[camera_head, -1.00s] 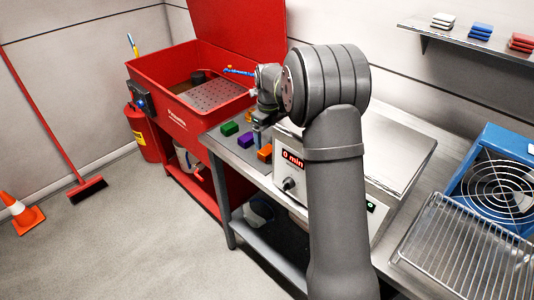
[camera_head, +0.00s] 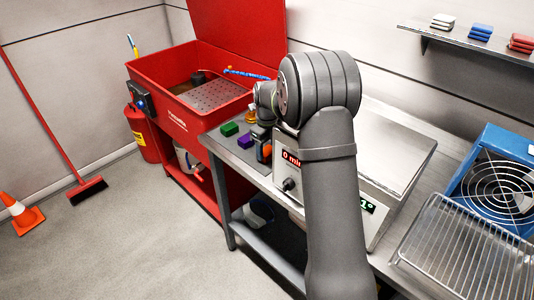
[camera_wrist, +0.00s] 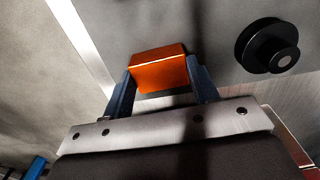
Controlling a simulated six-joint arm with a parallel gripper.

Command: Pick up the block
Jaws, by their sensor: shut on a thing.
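An orange block (camera_wrist: 160,72) sits between the two blue fingers of my gripper (camera_wrist: 163,85) in the wrist view, and the fingers are shut on it. In the head view the orange block (camera_head: 267,152) shows in part at the front of the metal bench, and my gripper (camera_head: 263,147) is down at it, partly hidden by my arm. A green block (camera_head: 229,129) and a purple block (camera_head: 246,140) rest on the bench top to the left. I cannot tell whether the orange block touches the bench.
A grey box with a red display and a knob (camera_head: 289,184) stands just right of the block. A red parts washer (camera_head: 180,120) stands at the left. A wire rack (camera_head: 470,255) and a blue fan unit (camera_head: 500,185) are at the right.

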